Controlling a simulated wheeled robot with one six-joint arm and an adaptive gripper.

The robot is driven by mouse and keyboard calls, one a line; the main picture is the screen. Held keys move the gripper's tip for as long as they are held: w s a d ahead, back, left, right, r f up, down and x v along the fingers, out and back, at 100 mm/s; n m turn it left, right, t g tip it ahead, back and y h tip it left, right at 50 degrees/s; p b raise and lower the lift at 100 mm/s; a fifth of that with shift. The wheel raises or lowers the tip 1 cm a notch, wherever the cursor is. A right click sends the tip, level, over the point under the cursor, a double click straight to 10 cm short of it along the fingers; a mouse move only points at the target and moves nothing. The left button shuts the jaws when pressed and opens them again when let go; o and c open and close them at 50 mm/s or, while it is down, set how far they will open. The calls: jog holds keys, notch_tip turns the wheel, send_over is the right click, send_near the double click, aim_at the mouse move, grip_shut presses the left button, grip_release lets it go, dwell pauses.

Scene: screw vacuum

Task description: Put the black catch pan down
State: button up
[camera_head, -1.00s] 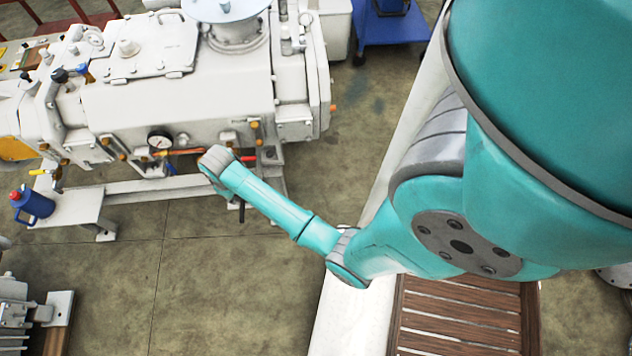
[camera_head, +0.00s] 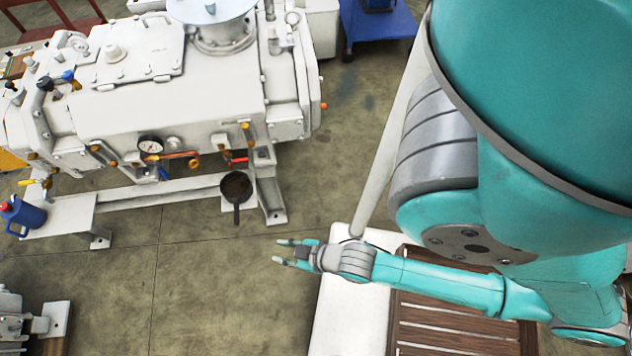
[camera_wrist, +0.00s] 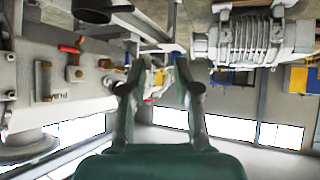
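The black catch pan (camera_head: 236,186) is below the front of the white vacuum machine (camera_head: 190,95), at the right end of its base frame, with its handle toward me. It appears to rest on or against the frame's foot; the exact contact is hard to tell. A dark round part at the top edge of the wrist view looks like the same pan (camera_wrist: 92,10). My gripper (camera_head: 281,252) is right of and nearer than the pan, clear of it, over the floor. In the wrist view its two fingers (camera_wrist: 158,75) are apart with nothing between them.
A blue jug (camera_head: 22,215) stands on the left foot plate of the machine's frame. A brown slatted platform (camera_head: 450,335) is under my arm. Another grey machine (camera_head: 12,312) is at lower left. Open floor (camera_head: 200,290) lies in front of the machine.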

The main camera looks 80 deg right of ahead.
jog(key=s+a+r+t, duration=0.1)
jog(key=s+r, duration=0.2)
jog(key=r, duration=0.3)
jog(key=s+r+t, duration=0.2)
jog(key=r, duration=0.4)
jog(key=s+a+r+t+y, duration=0.1)
jog(key=s+r, duration=0.2)
jog(key=r, duration=0.4)
jog(key=shift+s+a, duration=0.3)
jog(key=shift+s, duration=0.05)
